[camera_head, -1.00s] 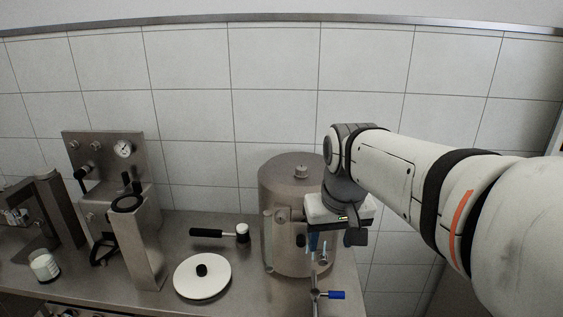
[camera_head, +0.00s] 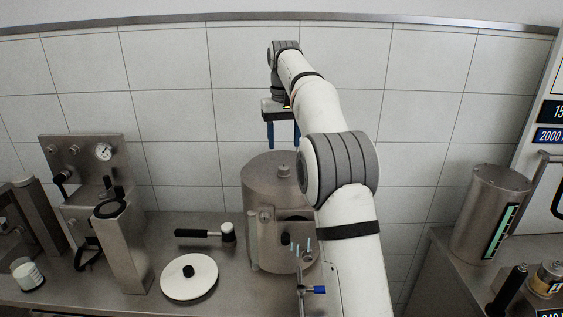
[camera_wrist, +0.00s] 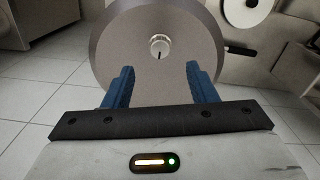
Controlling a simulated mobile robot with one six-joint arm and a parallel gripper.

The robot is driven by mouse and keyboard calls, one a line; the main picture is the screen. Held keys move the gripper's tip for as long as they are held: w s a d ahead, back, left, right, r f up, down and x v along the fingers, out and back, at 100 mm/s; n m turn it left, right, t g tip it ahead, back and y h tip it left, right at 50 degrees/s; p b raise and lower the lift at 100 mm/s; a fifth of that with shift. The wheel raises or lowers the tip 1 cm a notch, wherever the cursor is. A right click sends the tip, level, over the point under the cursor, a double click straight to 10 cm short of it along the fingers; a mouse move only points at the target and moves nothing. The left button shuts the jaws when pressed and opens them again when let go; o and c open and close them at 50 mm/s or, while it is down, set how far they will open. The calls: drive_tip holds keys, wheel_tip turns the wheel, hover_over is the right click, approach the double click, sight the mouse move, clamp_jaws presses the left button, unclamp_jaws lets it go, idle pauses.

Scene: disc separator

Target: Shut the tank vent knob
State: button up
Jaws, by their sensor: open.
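The tank (camera_head: 268,205) is a brushed steel cylinder on the counter. Its vent knob (camera_head: 284,171) is a small round metal knob on the lid. In the wrist view the knob (camera_wrist: 159,47) shows from above with a dark line on its face, on the round lid (camera_wrist: 118,38). My gripper (camera_head: 283,146) has blue fingers pointing down and hangs above the tank, apart from the knob. In the wrist view my gripper (camera_wrist: 159,72) is open and empty, with the knob beyond and between its fingertips.
A white lid with a black knob (camera_head: 189,276) and a black-handled mallet (camera_head: 205,233) lie left of the tank. A steel column (camera_head: 122,245) and a gauge panel (camera_head: 85,165) stand farther left. A blue-handled valve (camera_head: 319,289) sits in front. Another steel vessel (camera_head: 487,212) stands at right.

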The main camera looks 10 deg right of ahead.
sight(284, 166)
drive_tip(key=shift+w+f, duration=0.25)
drive_tip(key=shift+f, duration=0.1)
drive_tip(key=shift+f+b, duration=0.45)
drive_tip(key=shift+f, duration=3.15)
drive_tip(key=shift+c, duration=0.3)
drive_tip(key=c, duration=0.9)
